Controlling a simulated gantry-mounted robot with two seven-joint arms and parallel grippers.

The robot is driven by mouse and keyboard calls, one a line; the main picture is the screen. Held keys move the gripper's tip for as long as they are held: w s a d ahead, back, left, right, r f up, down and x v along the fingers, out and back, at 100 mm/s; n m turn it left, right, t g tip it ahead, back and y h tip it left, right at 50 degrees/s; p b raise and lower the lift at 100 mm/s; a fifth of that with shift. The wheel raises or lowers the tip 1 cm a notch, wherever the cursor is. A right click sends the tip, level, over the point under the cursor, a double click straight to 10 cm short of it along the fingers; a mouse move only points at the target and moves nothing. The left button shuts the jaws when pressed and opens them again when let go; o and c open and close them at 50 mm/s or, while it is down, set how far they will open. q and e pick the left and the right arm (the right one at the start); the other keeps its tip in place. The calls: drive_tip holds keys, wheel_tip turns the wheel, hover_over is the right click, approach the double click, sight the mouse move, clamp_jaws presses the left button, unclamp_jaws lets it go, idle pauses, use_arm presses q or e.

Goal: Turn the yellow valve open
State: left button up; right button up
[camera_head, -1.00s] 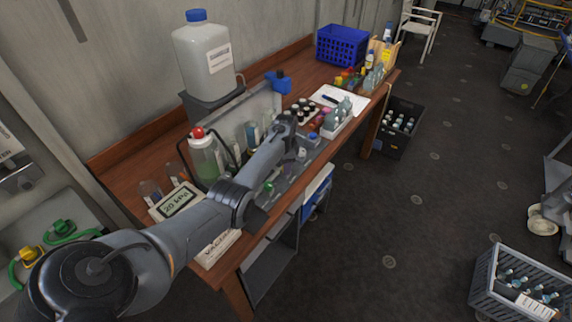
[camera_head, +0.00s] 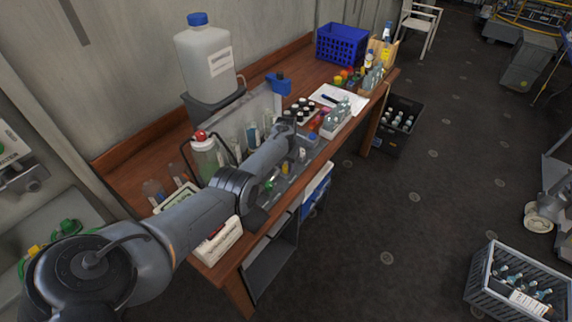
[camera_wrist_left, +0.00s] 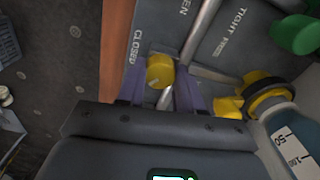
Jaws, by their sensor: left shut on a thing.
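The yellow valve handle (camera_wrist_left: 160,72) shows in the left wrist view as a short yellow knob on a metal stem, beside the printed word "CLOSED" on a grey panel (camera_wrist_left: 222,45). My left gripper (camera_wrist_left: 158,88) has its two purple fingers on either side of this knob and is shut on it. In the head view, a small yellow spot (camera_head: 285,169) shows beneath my left wrist, on the bench apparatus; my arm hides much of this area. My right gripper is in neither view.
A green knob (camera_wrist_left: 296,34) and a yellow-collared bottle (camera_wrist_left: 290,135) stand close to the right of the fingers. On the wooden bench (camera_head: 125,160) are a large white jug (camera_head: 207,68), a red-capped bottle (camera_head: 205,158) and a blue crate (camera_head: 342,44).

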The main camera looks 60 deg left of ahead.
use_arm(q)
drive_tip(key=n, duration=0.3)
drive_tip(key=shift+n, duration=2.2)
drive_tip(key=o, duration=1)
drive_tip(key=shift+o, duration=0.2)
